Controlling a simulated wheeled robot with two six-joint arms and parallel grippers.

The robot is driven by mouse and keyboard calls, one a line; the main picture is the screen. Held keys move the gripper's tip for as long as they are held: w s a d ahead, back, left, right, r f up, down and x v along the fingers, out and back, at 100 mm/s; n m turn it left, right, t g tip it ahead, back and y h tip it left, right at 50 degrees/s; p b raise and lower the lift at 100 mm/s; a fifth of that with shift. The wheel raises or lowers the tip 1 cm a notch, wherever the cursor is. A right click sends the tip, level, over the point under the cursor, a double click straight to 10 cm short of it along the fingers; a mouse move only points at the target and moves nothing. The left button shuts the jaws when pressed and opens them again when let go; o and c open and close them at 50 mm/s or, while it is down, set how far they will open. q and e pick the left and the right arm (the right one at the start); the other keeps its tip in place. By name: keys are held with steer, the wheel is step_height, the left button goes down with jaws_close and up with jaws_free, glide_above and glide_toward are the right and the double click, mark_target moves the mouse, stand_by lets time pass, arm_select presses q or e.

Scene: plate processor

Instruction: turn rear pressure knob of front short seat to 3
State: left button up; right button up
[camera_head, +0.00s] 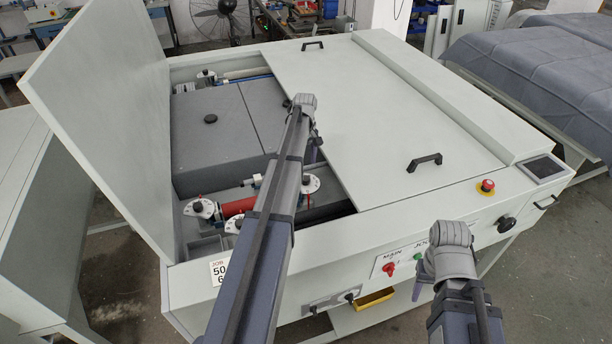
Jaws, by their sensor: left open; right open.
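Inside the open machine, white roller seats with dark knobs sit at the ends of a red roller (237,207). One seat with a knob (199,207) is at the red roller's left end, and another (233,226) is just in front of it, partly behind my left arm. A third seat (311,184) is right of my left arm. The scale numbers on the knobs are too small to read, and I cannot tell which is the rear one of the front short seat. My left gripper (314,148) is open, mostly hidden behind its wrist, above the machine. My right gripper (420,284) is open before the front panel.
The raised lid (105,110) stands on the left. A grey box cover (215,135) and a closed top panel (400,120) with black handles flank the opening.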

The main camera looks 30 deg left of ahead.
mark_target(305, 178)
arm_select(q)
step_height(305, 178, down, 8)
steer(key=b, duration=0.7)
steer(key=shift+r, duration=0.25)
steer(key=shift+c, duration=0.2)
jaws_close()
